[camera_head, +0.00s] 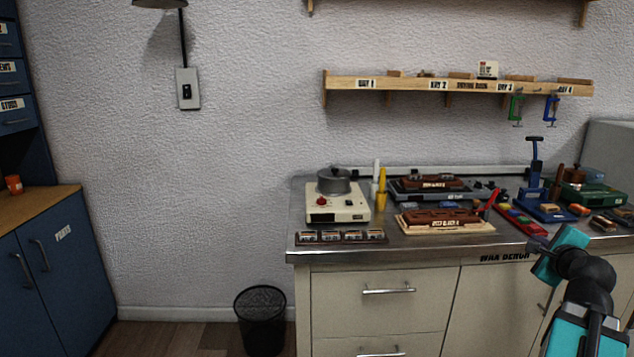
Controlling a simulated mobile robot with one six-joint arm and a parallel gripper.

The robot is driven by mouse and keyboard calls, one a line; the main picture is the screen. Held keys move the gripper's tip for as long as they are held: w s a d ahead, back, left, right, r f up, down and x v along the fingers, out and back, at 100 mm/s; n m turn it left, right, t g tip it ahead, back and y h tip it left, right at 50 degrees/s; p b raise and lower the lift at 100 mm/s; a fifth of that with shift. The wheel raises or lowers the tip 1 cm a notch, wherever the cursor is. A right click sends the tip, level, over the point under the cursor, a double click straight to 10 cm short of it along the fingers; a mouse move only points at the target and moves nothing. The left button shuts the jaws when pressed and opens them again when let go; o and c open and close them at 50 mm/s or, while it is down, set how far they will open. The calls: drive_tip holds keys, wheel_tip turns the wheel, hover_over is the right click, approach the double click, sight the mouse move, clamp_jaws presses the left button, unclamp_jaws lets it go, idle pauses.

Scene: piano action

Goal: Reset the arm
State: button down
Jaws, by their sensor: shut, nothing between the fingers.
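My arm comes in at the lower right, teal and black, in front of the bench.
The metal-topped bench (300,242) carries a cream heater with a pot (334,182), a brown piece on a wooden base (445,221), a blue press (534,180) and small blocks. A black bin (261,318) stands left of it. Floor further left is clear, beside blue cabinets (55,280).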

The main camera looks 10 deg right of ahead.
drive_tip(key=w+a+f+n+g+y+p, duration=0.1)
drive_tip(key=w+a+f+n+g+y, duration=0.15)
drive_tip(key=a+f, duration=0.55)
drive_tip(key=w+a+f+n+g+y+p, duration=0.15)
drive_tip(key=w+a+f+n, duration=0.3)
drive_tip(key=f, duration=0.75)
drive_tip(key=s+a+f+n+g+y+p, duration=0.35)
drive_tip(key=a+f+n, duration=0.35)
drive_tip(key=a+f, duration=1.1)
drive_tip(key=s+a+f+n+g+p, duration=0.2)
drive_tip(key=s+a+f+n+g, duration=0.5)
drive_tip(key=s+a+f, duration=0.65)
drive_tip(key=s+a+f+n+g+p, duration=0.1)
drive_tip(key=s+a+f+n+g, duration=0.1)
drive_tip(key=s, duration=0.7)
drive_tip(key=s+a+f+n+g+h+p, duration=0.1)
drive_tip(key=s+a+f+n+g, duration=0.1)
drive_tip(key=s, duration=0.7)
wheel_tip(320, 180, down, 3)
drive_tip(key=a+n, duration=0.1)
drive_tip(key=n, duration=0.2)
drive_tip(key=shift+s+p, duration=0.2)
drive_tip(key=shift+p, duration=0.1)
